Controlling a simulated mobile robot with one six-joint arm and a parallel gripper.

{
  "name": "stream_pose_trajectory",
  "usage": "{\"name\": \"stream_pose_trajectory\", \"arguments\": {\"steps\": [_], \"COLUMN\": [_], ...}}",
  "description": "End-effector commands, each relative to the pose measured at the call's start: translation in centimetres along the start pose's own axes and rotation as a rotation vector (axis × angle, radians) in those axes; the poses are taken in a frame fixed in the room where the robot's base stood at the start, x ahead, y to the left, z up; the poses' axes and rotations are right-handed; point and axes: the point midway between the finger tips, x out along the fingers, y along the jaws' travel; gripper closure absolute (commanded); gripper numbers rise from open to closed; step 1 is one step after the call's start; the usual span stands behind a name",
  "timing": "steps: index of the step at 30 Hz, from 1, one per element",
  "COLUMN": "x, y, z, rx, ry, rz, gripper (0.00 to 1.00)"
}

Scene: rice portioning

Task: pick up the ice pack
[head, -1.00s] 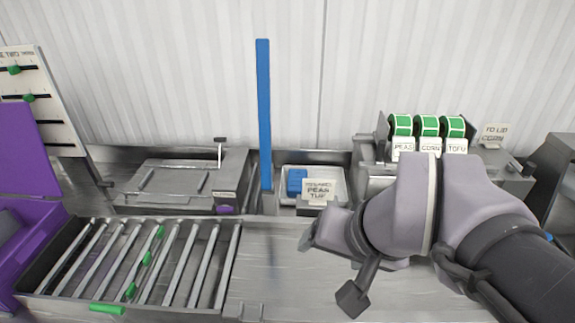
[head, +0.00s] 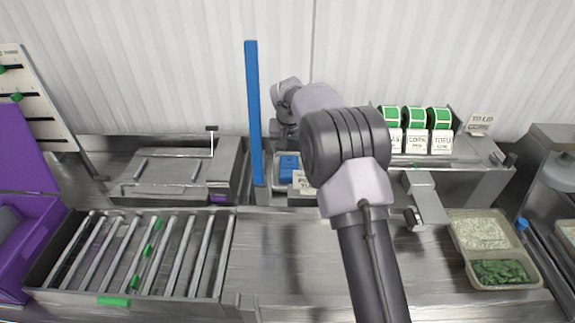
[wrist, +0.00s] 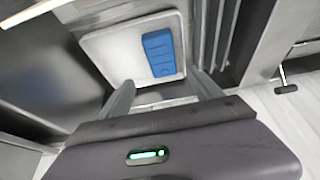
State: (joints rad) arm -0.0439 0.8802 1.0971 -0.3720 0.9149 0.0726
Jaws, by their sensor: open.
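The ice pack is a blue block (wrist: 160,53) lying in a shallow white tray (wrist: 105,45) in the wrist view. In the head view the blue ice pack (head: 289,165) shows in the tray behind a small label card. My gripper (wrist: 165,88) is open and empty, its two fingers pointing toward the tray with the pack beyond them, apart from it. In the head view my arm reaches over the counter to the tray, and the fingertips are hidden behind the arm.
A blue upright post (head: 254,115) stands just left of the tray. A label dispenser with green rolls (head: 414,118) is to the right. A roller rack (head: 135,255) lies at front left, and a food container (head: 490,245) at right. The middle counter is bare.

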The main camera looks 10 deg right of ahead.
Motion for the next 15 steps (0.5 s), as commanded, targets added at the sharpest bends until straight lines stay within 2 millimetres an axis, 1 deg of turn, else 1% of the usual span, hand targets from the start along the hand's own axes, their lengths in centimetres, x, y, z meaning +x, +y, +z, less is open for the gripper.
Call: {"name": "stream_pose_trajectory", "arguments": {"steps": [1,3,6,9,13,15], "x": [2.0,4.2,7.0,8.9,10.3,11.8], "y": [0.0,0.0,0.0,0.0,0.0,-0.1], "z": [0.3,0.3,0.3,0.2,0.1,0.1], "rx": [0.0,0.001,0.001,0.001,0.001,0.001], "ry": [-0.003,-0.003,-0.002,-0.002,-0.002,-0.002], "rz": [0.001,0.0,0.0,0.0,-0.001,0.0], "gripper": [0.25,0.25,0.25,0.25,0.25,0.25]}}
